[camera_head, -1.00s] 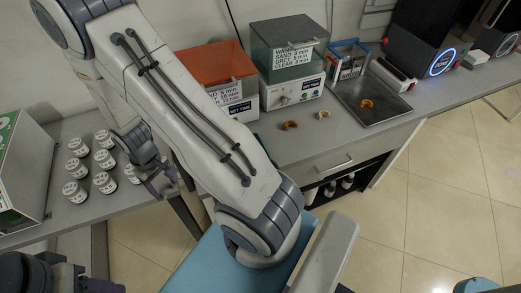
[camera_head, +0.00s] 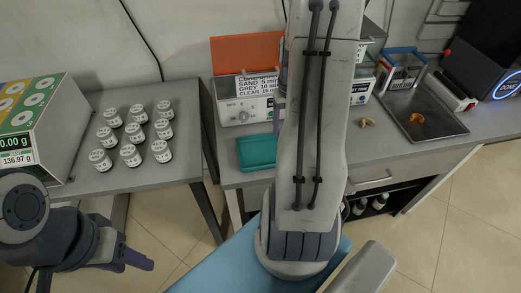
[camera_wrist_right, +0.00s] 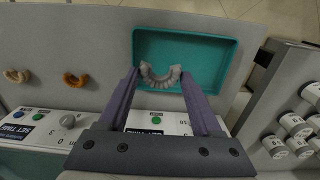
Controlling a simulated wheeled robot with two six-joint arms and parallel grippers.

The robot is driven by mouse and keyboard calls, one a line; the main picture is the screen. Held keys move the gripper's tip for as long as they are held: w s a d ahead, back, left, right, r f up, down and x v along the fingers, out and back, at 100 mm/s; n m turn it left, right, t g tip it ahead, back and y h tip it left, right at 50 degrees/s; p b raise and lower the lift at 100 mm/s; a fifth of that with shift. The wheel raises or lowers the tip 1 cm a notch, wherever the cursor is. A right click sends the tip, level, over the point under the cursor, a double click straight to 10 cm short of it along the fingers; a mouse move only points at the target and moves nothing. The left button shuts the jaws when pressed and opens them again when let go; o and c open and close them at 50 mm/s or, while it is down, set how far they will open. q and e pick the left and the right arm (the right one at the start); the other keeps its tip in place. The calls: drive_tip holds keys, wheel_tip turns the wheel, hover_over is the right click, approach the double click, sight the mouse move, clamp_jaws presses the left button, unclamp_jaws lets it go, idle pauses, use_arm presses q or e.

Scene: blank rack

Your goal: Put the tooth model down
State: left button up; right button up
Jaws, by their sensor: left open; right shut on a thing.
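The tooth model is a grey-white arch (camera_wrist_right: 161,78) in the right wrist view. It sits between the purple fingertips of my right gripper (camera_wrist_right: 160,74), which is shut on it. Behind it in that view is a teal tray (camera_wrist_right: 218,62); whether the model touches the tray floor I cannot tell. In the head view the teal tray (camera_head: 256,152) lies on the bench in front of a white device, and my own arm link hides the model and most of the right gripper. My left gripper (camera_head: 138,252) is open and empty at the lower left, below the bottle table.
Several white bottles (camera_head: 131,155) stand on the left table beside a scale box (camera_head: 35,130). A gap separates that table from the bench. A beige arch (camera_head: 367,122) lies on the bench, an orange arch (camera_head: 417,119) on a dark metal tray (camera_head: 452,127). White devices line the back.

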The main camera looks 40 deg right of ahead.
hover_over(254, 154)
wheel_tip(254, 154, down, 6)
drive_tip(key=shift+s+r, duration=0.1)
drive_tip(key=shift+r, duration=0.1)
wheel_tip(254, 154, down, 4)
drive_tip(key=shift+f, duration=0.1)
drive_tip(key=shift+f, duration=0.2)
drive_tip(key=o, duration=1)
drive_tip(key=shift+r, duration=0.1)
